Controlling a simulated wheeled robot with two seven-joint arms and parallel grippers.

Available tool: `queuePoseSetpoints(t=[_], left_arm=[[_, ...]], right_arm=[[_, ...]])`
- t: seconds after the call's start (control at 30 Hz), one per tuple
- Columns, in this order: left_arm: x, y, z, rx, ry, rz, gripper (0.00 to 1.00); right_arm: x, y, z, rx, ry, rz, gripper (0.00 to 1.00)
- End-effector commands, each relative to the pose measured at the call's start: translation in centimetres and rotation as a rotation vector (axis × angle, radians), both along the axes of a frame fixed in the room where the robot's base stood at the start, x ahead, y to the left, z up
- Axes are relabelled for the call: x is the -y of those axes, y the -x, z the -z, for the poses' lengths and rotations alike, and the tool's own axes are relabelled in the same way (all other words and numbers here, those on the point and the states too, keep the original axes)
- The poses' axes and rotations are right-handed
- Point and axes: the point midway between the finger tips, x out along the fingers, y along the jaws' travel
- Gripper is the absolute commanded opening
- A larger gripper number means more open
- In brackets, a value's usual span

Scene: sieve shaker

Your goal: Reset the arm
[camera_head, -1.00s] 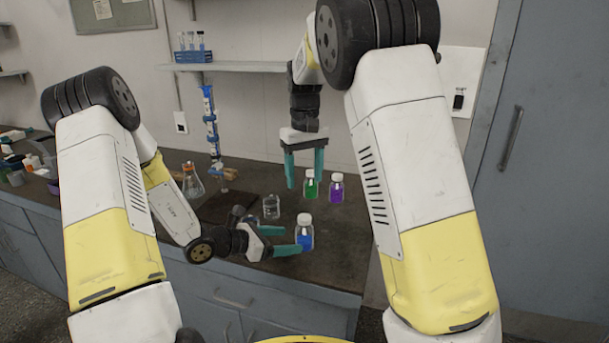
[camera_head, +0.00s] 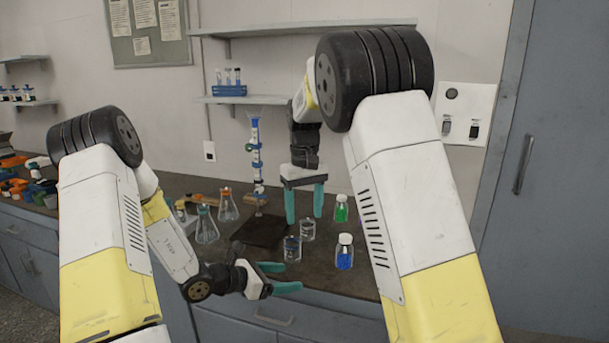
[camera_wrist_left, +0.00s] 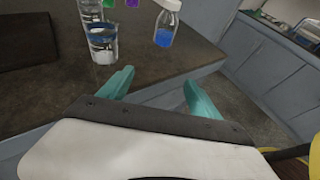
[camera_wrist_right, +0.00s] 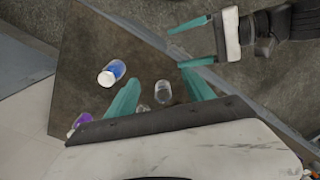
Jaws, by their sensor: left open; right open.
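My left gripper (camera_head: 280,278) is open and empty by the front edge of the dark bench (camera_head: 205,190), its fingers pointing right. In the left wrist view its open fingers (camera_wrist_left: 158,78) have nothing between them. My right gripper (camera_head: 305,216) is open and empty, pointing down above the bench behind the beakers. It also shows open in the right wrist view (camera_wrist_right: 160,76), where my left gripper (camera_wrist_right: 190,42) appears at the top. The blue bottle (camera_head: 344,258) stands upright, right of the left gripper and apart from it.
Two glass beakers (camera_head: 308,230) (camera_head: 292,249) stand beneath and near my right gripper. The green bottle (camera_head: 341,213) is to its right; a purple bottle (camera_wrist_right: 82,120) shows in the right wrist view. Flasks (camera_head: 207,228) and a burette stand (camera_head: 256,160) are at left.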

Motion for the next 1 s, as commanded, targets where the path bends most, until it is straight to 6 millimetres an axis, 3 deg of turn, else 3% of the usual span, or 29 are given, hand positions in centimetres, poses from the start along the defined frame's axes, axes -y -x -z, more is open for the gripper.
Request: queuePoseSetpoints(t=[0.37, 0.57, 0.77, 1.0], left_arm=[[1.3, 1.6, -3.7, 0.115, -0.084, 0.153, 0.73], [2.4, 3.4, -6.8, 0.222, -0.171, 0.295, 0.73], [3.3, 6.8, -10.8, 0.381, -0.316, 0.509, 0.73], [2.6, 13.6, -16.4, 0.673, -0.652, 0.890, 0.73]], right_arm=[[2.1, 1.4, -1.5, 0.015, -0.060, 0.047, 0.61], [3.9, 3.0, -2.8, 0.032, -0.112, 0.087, 0.61], [6.4, 5.8, -4.7, 0.068, -0.183, 0.142, 0.61], [10.2, 12.2, -7.5, 0.169, -0.287, 0.234, 0.61]])
